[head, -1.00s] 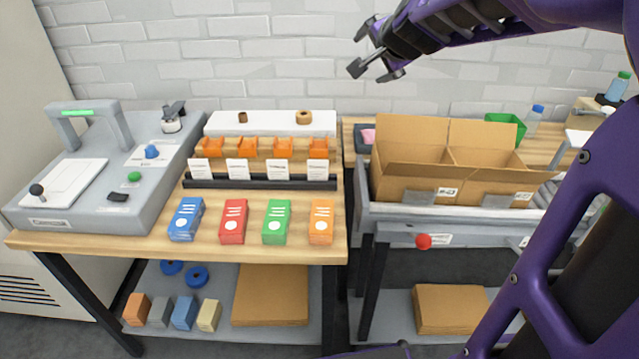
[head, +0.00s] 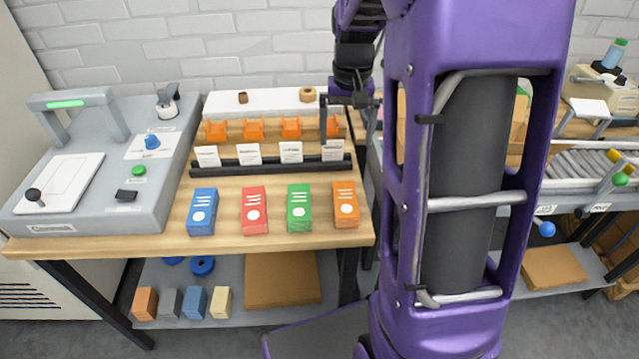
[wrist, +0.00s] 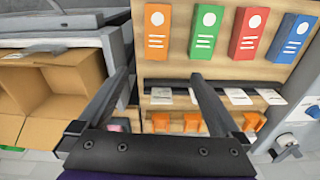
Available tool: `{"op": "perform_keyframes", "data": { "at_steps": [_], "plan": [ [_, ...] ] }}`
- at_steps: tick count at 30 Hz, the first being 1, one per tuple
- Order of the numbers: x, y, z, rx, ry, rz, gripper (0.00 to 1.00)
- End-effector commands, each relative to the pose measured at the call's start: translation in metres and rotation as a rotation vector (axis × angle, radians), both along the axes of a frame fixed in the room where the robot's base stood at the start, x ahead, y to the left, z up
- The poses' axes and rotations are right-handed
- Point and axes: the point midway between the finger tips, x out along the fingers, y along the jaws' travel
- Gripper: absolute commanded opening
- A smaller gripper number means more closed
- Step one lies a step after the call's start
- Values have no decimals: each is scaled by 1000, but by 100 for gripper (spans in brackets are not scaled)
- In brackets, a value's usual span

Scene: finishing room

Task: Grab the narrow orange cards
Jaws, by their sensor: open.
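The narrow orange cards (head: 346,204) stand as a stack at the right end of a row of card stacks on the wooden table. They also show in the wrist view (wrist: 157,31), top left of centre, beyond my fingertips. My gripper (head: 347,116) is above the back right part of the table, behind the orange cards and apart from them. In the wrist view its two fingers (wrist: 158,82) are spread with nothing between them.
Green (head: 299,207), red (head: 254,210) and blue (head: 202,211) card stacks stand left of the orange one. A black rail (head: 270,167) with white labels and orange holders lies behind. A grey machine (head: 95,190) stands left. A cardboard box (wrist: 50,85) is beside the table.

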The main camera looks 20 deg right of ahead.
Motion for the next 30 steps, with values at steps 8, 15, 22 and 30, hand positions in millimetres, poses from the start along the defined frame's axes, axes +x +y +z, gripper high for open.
{"op": "perform_keyframes", "data": {
  "at_steps": [8, 15, 22, 30],
  "plan": [
    [-13, -6, -23, 13, 71, 33, 100],
    [-13, -5, -75, 14, 70, 32, 100],
    [-13, -6, -117, 13, 67, 32, 100],
    [-14, -7, -137, 12, 66, 32, 100]
  ]
}}
